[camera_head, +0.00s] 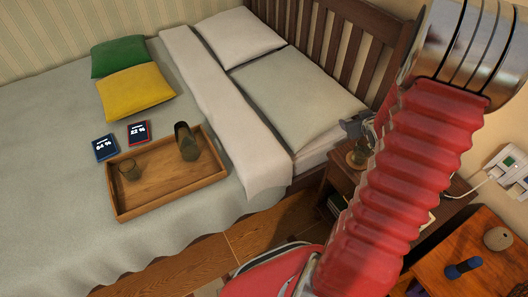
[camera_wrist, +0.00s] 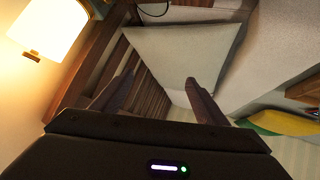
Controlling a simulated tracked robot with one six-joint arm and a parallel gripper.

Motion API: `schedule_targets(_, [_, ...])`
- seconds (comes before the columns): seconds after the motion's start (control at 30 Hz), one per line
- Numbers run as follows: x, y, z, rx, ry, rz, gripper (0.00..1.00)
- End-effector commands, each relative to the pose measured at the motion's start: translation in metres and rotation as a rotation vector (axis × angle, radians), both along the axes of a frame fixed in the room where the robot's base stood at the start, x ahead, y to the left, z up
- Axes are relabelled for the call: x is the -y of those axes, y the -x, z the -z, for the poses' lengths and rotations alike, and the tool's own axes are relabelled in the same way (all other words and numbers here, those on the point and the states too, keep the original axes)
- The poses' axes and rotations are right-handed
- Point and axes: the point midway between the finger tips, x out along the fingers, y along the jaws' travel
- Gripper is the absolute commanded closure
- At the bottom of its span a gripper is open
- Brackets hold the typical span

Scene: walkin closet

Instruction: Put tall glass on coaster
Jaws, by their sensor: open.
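A tall dark glass (camera_head: 186,141) stands in the right part of a wooden tray (camera_head: 165,203) on the bed. I cannot pick out a coaster for sure; a small round brownish item (camera_head: 357,157) on the nightstand is partly hidden and unclear. My gripper (camera_wrist: 160,78) is open and empty in the wrist view, its two fingers apart in front of the headboard and a pillow. It is away from both glasses. My red arm crosses the right of the head view.
The slatted headboard (camera_head: 345,40) and nightstand (camera_head: 338,182) bound the bed. A lit lamp (camera_wrist: 48,27) shows in the wrist view.

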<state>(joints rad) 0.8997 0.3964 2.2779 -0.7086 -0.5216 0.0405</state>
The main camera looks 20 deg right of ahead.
Motion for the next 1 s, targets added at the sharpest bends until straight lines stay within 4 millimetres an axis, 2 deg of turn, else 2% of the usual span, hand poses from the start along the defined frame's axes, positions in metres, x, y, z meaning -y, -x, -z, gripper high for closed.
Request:
schedule_targets(0.03, [-0.010, -0.006, -0.014, -0.011, 0.011, -0.002, 0.33])
schedule_targets(0.2, [-0.040, -0.017, -0.050, -0.055, 0.024, 0.010, 0.33])
schedule_targets(0.47, [-0.099, -0.020, -0.100, -0.109, 0.016, 0.024, 0.33])
schedule_targets(0.77, [-0.178, -0.004, -0.146, -0.160, -0.031, 0.016, 0.33])
schedule_targets(1.0, [-0.246, 0.025, -0.174, -0.201, -0.097, -0.011, 0.33])
